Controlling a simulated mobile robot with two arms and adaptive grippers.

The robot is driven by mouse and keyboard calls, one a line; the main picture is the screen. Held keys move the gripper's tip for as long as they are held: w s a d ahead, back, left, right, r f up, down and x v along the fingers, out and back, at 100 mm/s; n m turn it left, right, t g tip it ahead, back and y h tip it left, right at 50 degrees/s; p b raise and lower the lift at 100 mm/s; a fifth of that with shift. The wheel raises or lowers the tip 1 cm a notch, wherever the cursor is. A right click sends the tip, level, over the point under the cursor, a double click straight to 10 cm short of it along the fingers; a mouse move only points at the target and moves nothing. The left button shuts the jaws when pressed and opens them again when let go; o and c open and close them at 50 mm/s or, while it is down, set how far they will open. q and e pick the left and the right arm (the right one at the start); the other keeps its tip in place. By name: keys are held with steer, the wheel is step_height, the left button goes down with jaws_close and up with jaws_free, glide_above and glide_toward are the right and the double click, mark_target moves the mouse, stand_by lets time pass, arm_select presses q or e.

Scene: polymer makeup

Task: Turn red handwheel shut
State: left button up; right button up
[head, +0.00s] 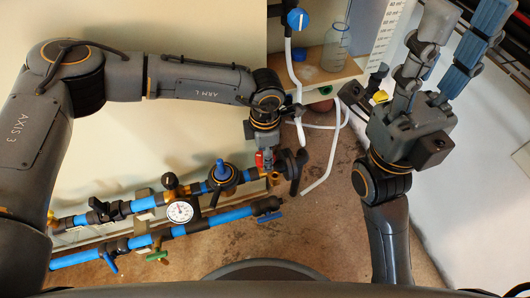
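A small red part (259,160), which looks like the red handwheel, shows at the right end of the upper blue pipe line (145,203). My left gripper (290,166) hangs right at it, with dark fingers just to its right. The gripper and wrist cover much of the red part, and I cannot tell whether the fingers touch or grip it. My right gripper (445,55) is raised at the upper right, fingers spread and pointing up, empty and far from the pipes.
A blue-capped valve (222,172) sits close left of my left gripper. A shelf with a glass bottle (337,46) and white hose (333,160) stand behind.

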arm_select(q)
steer(key=c, duration=0.6)
steer(key=shift+o, duration=0.2)
